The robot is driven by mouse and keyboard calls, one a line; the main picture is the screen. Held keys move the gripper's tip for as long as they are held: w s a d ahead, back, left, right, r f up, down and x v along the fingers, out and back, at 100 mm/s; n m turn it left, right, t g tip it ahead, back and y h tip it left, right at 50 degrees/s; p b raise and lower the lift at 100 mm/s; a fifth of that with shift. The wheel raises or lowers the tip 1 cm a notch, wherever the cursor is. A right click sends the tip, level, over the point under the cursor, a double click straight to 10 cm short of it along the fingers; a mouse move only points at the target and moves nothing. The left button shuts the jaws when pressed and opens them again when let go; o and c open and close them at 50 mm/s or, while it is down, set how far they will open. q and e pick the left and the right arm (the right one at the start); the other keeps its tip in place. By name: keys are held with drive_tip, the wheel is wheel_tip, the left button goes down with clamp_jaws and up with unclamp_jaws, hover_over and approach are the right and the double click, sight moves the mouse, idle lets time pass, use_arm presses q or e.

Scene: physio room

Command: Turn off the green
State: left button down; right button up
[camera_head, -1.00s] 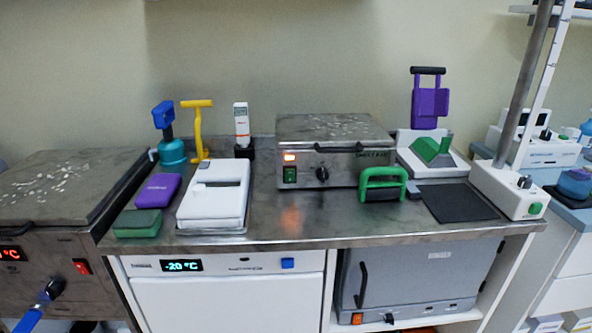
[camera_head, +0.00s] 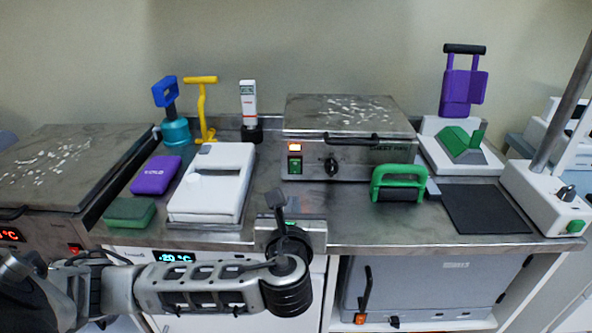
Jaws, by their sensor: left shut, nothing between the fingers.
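A steel heating unit (camera_head: 350,120) stands at the back middle of the counter. Its front has a lit orange lamp (camera_head: 295,147), a green rocker switch (camera_head: 295,166) below it, and a black knob (camera_head: 331,166). Another green button (camera_head: 575,227) is on the white base at the far right. My left gripper (camera_head: 277,199) is shut and empty, above the counter's front edge, its tip pointing up toward the unit. It shows below and slightly left of the green switch, apart from it. My right gripper is out of view.
A green-handled roller (camera_head: 399,184) stands right of the knob, by a black mat (camera_head: 484,209). A white box (camera_head: 212,182), purple block (camera_head: 156,175) and green block (camera_head: 129,212) lie left. Bare counter lies before the heating unit.

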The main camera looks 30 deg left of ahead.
use_arm(q)
approach(297, 165)
drive_tip(key=x, duration=0.5)
drive_tip(key=shift+a+f, duration=0.1)
drive_tip(key=shift+w+a, duration=0.3)
drive_tip(key=shift+w, duration=0.15)
drive_tip(key=shift+w+a, duration=0.1)
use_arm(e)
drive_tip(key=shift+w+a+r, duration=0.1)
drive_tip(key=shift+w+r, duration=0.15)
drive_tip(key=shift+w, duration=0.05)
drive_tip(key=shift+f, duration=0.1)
